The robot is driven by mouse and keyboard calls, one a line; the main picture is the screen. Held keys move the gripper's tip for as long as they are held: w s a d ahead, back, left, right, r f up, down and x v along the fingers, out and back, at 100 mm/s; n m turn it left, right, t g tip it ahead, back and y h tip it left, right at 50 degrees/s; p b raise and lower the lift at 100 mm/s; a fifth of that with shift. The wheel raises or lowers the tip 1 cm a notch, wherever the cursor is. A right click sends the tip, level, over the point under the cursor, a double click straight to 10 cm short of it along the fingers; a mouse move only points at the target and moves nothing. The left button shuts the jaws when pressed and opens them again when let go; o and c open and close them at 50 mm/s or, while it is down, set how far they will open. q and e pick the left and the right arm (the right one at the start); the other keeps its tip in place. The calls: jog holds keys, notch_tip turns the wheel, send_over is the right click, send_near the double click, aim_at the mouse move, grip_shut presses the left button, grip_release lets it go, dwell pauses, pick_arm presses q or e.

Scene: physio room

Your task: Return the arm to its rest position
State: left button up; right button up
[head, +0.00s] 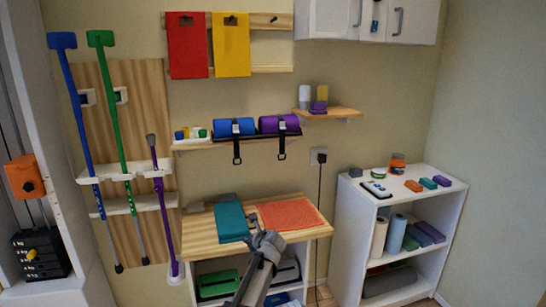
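My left gripper (266,240) shows at the lower middle of the head view, at the end of my grey arm coming up from the bottom edge. It appears in front of the wooden table's front edge, below a teal folder-like item (231,222) and an orange-red mat (290,215). Its fingers are small and dark, so I cannot tell whether they are open or whether they touch anything. My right gripper is not in view.
The wooden table (202,243) has shelves below with green and dark items. A white shelf unit (346,217) stands right, with rolls and blocks. Crutches (75,120) hang left on a wooden panel. A wall shelf (190,146) holds blue and purple rolls.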

pick_arm(q)
jog(key=s+a+f+n+g+h, duration=0.2)
jog(key=s+a+f+n+g, duration=0.1)
jog(key=s+n, duration=0.75)
jog(key=s+a+f+n+g+h, duration=0.1)
jog(key=s+a+f+n+g, duration=0.25)
jog(key=s+n, duration=0.7)
jog(key=s+a+f+n+g+h, duration=0.2)
jog(key=s+f+n+g, duration=0.3)
jog(key=s, duration=1)
jog(key=s+d+r+m+p, duration=0.1)
jog(key=s+d+r+p, duration=0.2)
jog(key=d+r+p, duration=0.2)
jog(key=s+d+r+m+y+p, duration=0.1)
jog(key=s+d+r+p, duration=0.2)
jog(key=d+r+p, duration=0.2)
jog(key=shift+d+r, duration=0.45)
jog(key=shift+r, duration=0.35)
